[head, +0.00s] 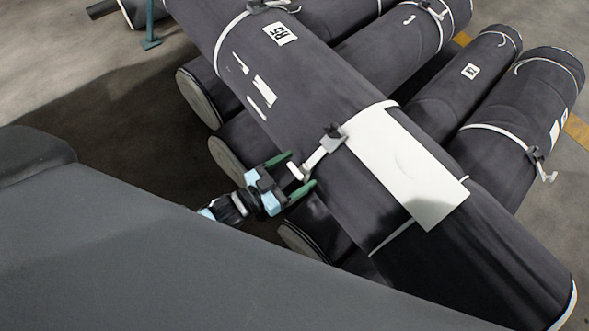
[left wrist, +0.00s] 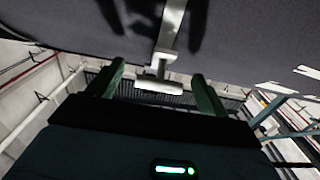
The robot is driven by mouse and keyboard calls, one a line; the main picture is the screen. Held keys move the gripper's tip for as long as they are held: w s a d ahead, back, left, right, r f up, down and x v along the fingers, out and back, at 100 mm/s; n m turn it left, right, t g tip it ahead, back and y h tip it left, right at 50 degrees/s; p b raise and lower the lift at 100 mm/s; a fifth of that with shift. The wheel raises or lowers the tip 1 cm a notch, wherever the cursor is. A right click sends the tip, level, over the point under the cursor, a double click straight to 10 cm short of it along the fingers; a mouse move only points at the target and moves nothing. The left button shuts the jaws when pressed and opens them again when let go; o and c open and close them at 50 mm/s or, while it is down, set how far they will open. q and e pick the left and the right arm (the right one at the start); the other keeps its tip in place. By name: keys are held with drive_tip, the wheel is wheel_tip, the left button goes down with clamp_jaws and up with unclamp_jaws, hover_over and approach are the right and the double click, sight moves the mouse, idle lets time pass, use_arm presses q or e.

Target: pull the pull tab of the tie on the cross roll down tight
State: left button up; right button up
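The dark grey cross roll (head: 290,90) lies slanting over several other rolls. From the buckle a short pale strap hangs to a T-shaped pull tab (head: 298,172). The pull tab also shows in the left wrist view (left wrist: 157,84). My left gripper (head: 302,168) is open, its two green fingers on either side of the pull tab with gaps visible in the left wrist view (left wrist: 158,72). My right gripper is in neither view.
A white sheet (head: 405,165) lies on the cross roll beside the buckle. Other tied rolls (head: 460,85) lie beneath and behind. Another tie's buckle (head: 535,153) sits on the right roll. Bare floor (head: 95,115) shows at left.

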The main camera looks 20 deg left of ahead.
use_arm(q)
drive_tip(key=v, duration=0.7)
drive_tip(key=shift+s+a, duration=0.2)
drive_tip(key=shift+s, duration=0.15)
